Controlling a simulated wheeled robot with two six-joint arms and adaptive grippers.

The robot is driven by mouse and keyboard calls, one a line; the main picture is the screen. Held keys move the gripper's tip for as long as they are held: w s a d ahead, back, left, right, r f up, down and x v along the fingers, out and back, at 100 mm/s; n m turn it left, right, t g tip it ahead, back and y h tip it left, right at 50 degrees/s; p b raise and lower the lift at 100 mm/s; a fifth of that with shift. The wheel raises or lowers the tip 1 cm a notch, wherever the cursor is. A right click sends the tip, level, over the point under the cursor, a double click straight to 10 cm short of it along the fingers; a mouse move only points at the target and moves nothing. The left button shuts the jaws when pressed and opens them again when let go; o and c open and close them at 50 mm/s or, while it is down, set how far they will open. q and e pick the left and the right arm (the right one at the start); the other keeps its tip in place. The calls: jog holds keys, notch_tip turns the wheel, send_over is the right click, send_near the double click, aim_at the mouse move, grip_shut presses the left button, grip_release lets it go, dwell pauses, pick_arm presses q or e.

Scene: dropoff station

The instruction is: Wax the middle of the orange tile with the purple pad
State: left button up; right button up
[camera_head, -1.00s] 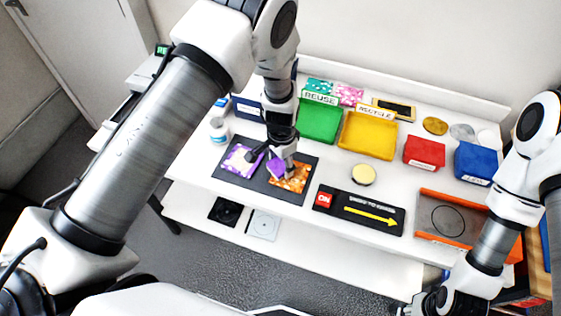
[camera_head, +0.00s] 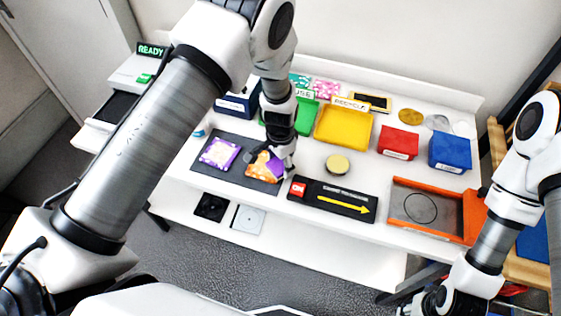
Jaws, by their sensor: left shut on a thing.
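The orange tile (camera_head: 259,165) lies on the dark mat (camera_head: 238,179) at the left of the white table. A purple tile (camera_head: 220,153) with a pale patterned face lies left of it on the same mat. My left gripper (camera_head: 279,161) is shut on the purple pad (camera_head: 275,168), over the right part of the orange tile. The gripper partly hides the pad and the tile, and I cannot tell whether the pad touches the tile. My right gripper (camera_head: 430,303) is low at the bottom right, away from the tiles, its fingers unclear.
A round yellow-topped tin (camera_head: 337,164) and a black board with a yellow arrow (camera_head: 333,200) are right of the mat. Behind are the green bin (camera_head: 306,116) and yellow bin (camera_head: 343,125). Red (camera_head: 398,142) and blue (camera_head: 450,151) boxes and an orange-rimmed tray (camera_head: 425,233) are further right.

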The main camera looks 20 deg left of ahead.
aim_at(278, 163)
pick_arm(q)
notch_tip(278, 163, up, 2)
jog(key=shift+d+r+p, duration=0.1)
jog(key=shift+r+p, duration=0.05)
jog(key=shift+p, duration=0.15)
jog(key=shift+a+r+p, duration=0.25)
jog(key=shift+r+p, duration=0.15)
jog(key=shift+r, duration=0.1)
jog(key=shift+a+r+p, duration=0.2)
jog(key=shift+r+p, duration=0.2)
jog(key=shift+r, duration=0.45)
jog(key=shift+d+r+p, duration=0.15)
jog(key=shift+r+p, duration=0.4)
jog(key=shift+r, duration=0.05)
jog(key=shift+d+r+p, duration=0.15)
jog(key=shift+r+p, duration=0.35)
jog(key=shift+r, duration=0.3)
jog(key=shift+a+r, duration=0.1)
jog(key=shift+a, duration=0.05)
